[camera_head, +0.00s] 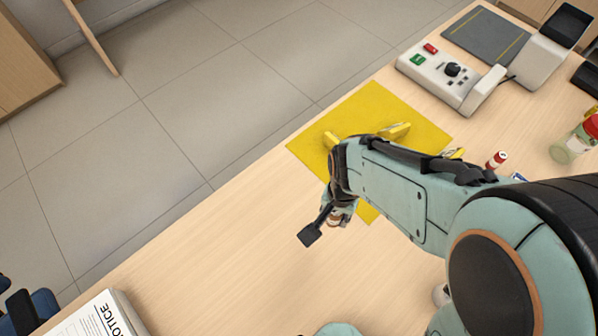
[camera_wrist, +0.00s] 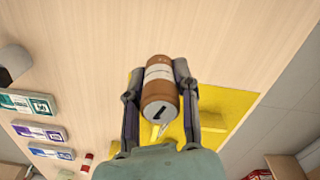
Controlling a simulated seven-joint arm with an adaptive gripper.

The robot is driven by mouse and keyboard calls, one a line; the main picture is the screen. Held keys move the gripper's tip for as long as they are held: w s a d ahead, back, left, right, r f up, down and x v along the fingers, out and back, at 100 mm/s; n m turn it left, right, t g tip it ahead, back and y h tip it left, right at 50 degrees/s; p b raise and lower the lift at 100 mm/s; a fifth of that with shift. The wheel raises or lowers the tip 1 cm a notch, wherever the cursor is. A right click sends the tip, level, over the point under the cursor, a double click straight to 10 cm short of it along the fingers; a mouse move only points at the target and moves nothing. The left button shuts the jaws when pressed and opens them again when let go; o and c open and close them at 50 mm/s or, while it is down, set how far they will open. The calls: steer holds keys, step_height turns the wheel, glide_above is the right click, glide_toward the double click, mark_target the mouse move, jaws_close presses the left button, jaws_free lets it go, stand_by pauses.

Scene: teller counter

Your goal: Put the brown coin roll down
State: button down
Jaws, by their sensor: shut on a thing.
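The brown coin roll (camera_wrist: 158,88) is held between the two fingers of my gripper (camera_wrist: 159,75) in the wrist view. It is brown with a white band and a grey end with a dark mark. My gripper is shut on it. In the head view my gripper (camera_head: 338,215) is over the wooden counter, by the near-left edge of the yellow mat (camera_head: 375,105). The roll is mostly hidden there by my arm. I cannot tell whether it touches the counter.
Yellow pieces (camera_head: 395,131) lie on the mat. A red-and-white roll (camera_head: 496,160) and a jar (camera_head: 570,148) stand at the right. A control panel (camera_head: 450,75) is at the back. A notice (camera_head: 95,318) lies front left. The counter left of my gripper is clear.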

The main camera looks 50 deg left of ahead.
steer(key=s+a+r+n, duration=0.1)
steer(key=s+a+n, duration=0.3)
steer(key=s, duration=0.5)
glide_above(261, 199)
steer(key=f, duration=0.8)
steer(key=shift+s+d+f, duration=0.1)
steer(key=shift+d+f, duration=0.15)
steer(key=shift+d, duration=0.1)
steer(key=shift+a+f, duration=0.35)
steer(key=shift+f, duration=0.75)
steer(key=shift+a+f, duration=0.1)
steer(key=shift+f, duration=0.8)
steer(key=shift+f, duration=0.15)
steer(key=c, duration=0.8)
jaws_free()
steer(key=shift+c, duration=0.2)
